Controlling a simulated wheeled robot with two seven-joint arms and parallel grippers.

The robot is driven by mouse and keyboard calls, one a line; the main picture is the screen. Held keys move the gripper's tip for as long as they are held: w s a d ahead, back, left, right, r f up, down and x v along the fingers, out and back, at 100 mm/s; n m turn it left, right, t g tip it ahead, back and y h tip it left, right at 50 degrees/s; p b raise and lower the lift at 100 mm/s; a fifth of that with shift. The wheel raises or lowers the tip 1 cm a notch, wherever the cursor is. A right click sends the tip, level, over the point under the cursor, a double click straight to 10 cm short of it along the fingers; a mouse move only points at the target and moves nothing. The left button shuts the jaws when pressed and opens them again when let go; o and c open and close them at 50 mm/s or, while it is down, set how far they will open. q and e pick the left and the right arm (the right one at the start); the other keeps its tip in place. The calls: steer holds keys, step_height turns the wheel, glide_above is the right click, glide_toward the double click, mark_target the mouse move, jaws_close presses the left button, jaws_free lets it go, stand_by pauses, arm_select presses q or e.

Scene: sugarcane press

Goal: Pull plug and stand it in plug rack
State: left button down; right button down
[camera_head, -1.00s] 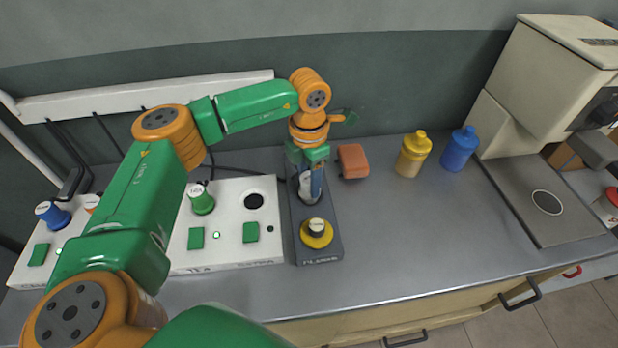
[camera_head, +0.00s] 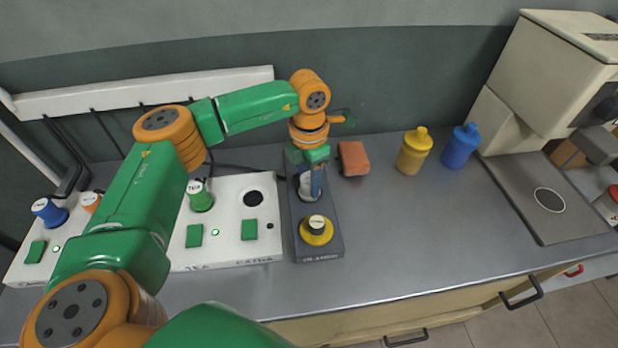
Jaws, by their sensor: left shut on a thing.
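My left gripper (camera_head: 311,188) comes down over the back part of the dark grey plug rack (camera_head: 320,252), which is marked PLUGS. It is shut on a plug (camera_head: 306,187), of which only a whitish part shows. My gripper hides the plug's lower end, so I cannot tell whether it sits in the rack or just above it. A yellow plug (camera_head: 317,231) with a white top stands upright in the front of the rack. The white panel left of the rack has an empty round dark socket (camera_head: 253,198) and a green plug (camera_head: 200,197) standing in it. My right gripper is not in view.
A second white panel at the far left holds a blue plug (camera_head: 48,212) and an orange plug (camera_head: 91,202). An orange-brown block (camera_head: 353,158), a yellow bottle (camera_head: 414,153) and a blue bottle (camera_head: 461,147) stand behind. The counter (camera_head: 420,235) right of the rack is clear.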

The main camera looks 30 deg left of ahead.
arm_select(q)
steer(key=c, duration=0.7)
jaws_free()
step_height(320, 180, up, 11)
steer(key=p, duration=0.9)
steer(key=shift+f, duration=0.1)
